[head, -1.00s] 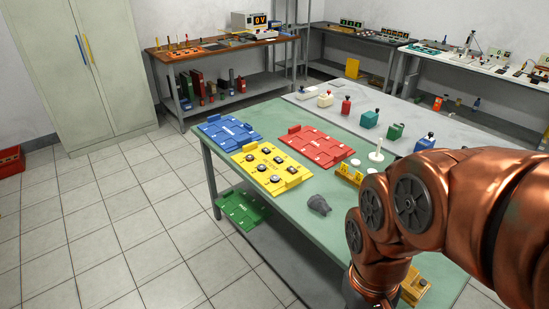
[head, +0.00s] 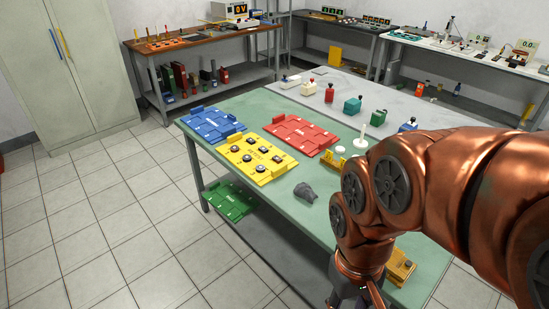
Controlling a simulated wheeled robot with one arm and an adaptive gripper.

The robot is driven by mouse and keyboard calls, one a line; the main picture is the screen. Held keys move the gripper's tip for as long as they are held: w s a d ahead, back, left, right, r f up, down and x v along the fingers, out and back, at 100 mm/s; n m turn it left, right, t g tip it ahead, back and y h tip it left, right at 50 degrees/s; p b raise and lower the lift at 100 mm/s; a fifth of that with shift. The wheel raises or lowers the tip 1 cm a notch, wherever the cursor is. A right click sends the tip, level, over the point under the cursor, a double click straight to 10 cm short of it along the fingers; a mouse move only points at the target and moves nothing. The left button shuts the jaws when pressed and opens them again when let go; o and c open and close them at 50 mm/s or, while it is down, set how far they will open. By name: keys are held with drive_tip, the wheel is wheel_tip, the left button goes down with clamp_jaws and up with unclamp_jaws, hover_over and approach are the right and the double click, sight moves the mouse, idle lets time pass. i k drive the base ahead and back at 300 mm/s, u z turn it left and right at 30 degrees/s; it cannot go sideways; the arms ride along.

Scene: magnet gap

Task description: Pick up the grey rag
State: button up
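The grey rag (head: 304,192) lies crumpled on the green tabletop (head: 275,202), just in front of the yellow tray and near the table's front edge. My copper-coloured arm comes in from the right, and its bent joints are to the right of the rag. My gripper (head: 362,300) is only partly in view at the bottom edge, below and to the right of the rag, apart from it. Its fingertips are cut off, so I cannot see whether it is open or shut.
Blue (head: 212,124), yellow (head: 258,158) and red (head: 301,134) trays lie behind the rag. A white spindle (head: 361,139) stands near a yellow block (head: 334,159). A yellow-orange block (head: 399,267) sits right of my arm. A green tray (head: 230,201) is on the lower shelf. Tiled floor on the left is clear.

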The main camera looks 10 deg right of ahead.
sight(303, 190)
drive_tip(key=z, duration=0.05)
drive_tip(key=k, duration=0.5)
drive_tip(key=u, duration=0.9)
drive_tip(key=i, duration=1.05)
drive_tip(key=z, duration=0.4)
